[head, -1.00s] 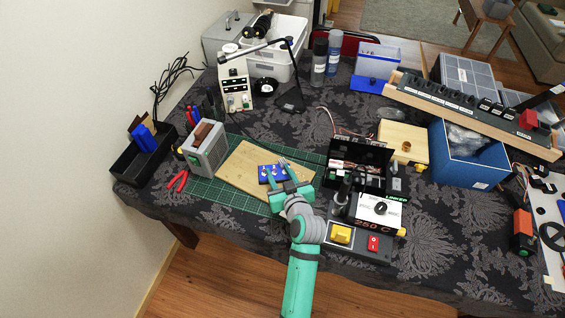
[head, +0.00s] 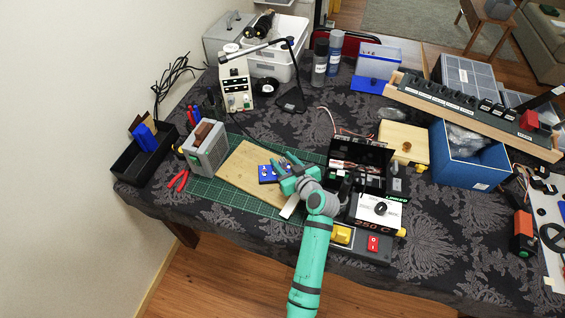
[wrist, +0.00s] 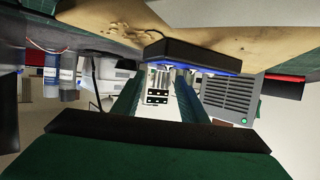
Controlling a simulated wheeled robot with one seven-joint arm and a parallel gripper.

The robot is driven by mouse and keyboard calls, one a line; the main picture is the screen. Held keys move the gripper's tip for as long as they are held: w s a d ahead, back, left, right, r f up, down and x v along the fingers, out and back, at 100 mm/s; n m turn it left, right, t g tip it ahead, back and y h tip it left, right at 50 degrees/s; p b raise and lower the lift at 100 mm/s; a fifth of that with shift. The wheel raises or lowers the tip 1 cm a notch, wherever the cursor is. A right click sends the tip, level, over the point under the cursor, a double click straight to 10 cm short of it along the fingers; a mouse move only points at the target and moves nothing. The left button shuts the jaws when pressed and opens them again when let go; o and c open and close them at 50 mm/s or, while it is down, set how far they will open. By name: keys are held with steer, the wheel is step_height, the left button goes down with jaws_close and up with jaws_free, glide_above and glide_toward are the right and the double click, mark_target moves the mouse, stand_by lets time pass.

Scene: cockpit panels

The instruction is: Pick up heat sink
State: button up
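I cannot pick out the heat sink with certainty in either view. My gripper (head: 284,163) is over the right part of the wooden board, beside a small blue box with silver knobs (head: 267,174). The two teal fingers are apart in the wrist view (wrist: 158,95), with only background seen between them. The blue-edged box (wrist: 190,57) shows close to the fingers there, in an upside-down picture. A pale flat strip (head: 290,206) lies at the board's front right edge, partly beside my wrist; I cannot tell what it is.
The wooden board (head: 240,176) lies on a green cutting mat (head: 205,190). A grey vented box (head: 208,152) stands left of it.

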steer(key=shift+w+a, duration=0.15)
jaws_close()
